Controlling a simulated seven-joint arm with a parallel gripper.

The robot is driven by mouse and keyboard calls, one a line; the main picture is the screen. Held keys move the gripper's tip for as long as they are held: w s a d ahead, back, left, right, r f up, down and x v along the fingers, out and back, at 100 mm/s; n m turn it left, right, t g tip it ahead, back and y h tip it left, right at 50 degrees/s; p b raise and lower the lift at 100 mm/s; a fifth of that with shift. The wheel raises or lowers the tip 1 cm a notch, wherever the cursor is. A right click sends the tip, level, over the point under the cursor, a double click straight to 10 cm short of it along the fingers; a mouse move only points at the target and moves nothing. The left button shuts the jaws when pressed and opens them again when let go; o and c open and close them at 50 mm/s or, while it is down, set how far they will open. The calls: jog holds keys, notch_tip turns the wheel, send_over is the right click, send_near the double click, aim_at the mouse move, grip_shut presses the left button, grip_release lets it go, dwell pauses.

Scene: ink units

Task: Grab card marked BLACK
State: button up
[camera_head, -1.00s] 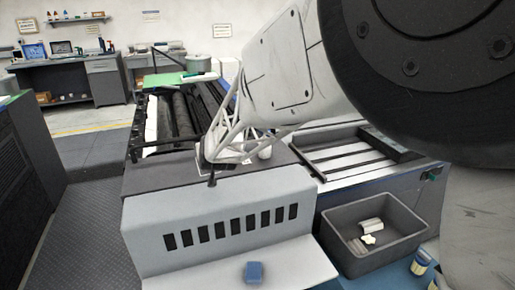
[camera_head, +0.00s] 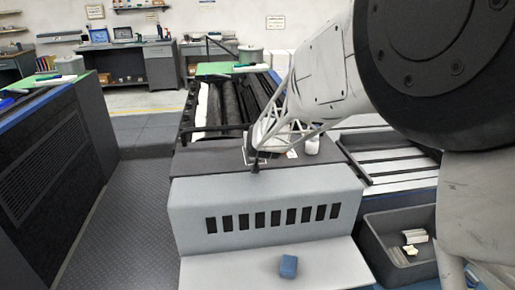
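My gripper (camera_head: 256,160) is at the end of my white arm, over the dark top of the grey machine (camera_head: 188,208). Its dark tip points down near the front edge of that top. The fingers are too small and too hidden by the lattice-like end of my arm to tell whether they are open or shut. A small white card-like piece (camera_head: 292,154) lies on the top, right of my gripper. A pale-edged flat piece shows partly behind my gripper. No marking is readable, so I cannot tell which is the card marked BLACK.
A white container (camera_head: 312,146) stands right of my gripper. A blue block (camera_head: 288,266) rests on the machine's front shelf (camera_head: 230,270). A dark grey bin (camera_head: 372,250) with pale pieces is at the lower right. A dark cabinet (camera_head: 60,170) stands left, with open floor between.

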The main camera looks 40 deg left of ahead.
dwell(0.4)
grip_shut()
jog(key=shift+r, duration=0.15)
notch_tip(320, 180, up, 10)
dwell(0.8)
dwell(0.5)
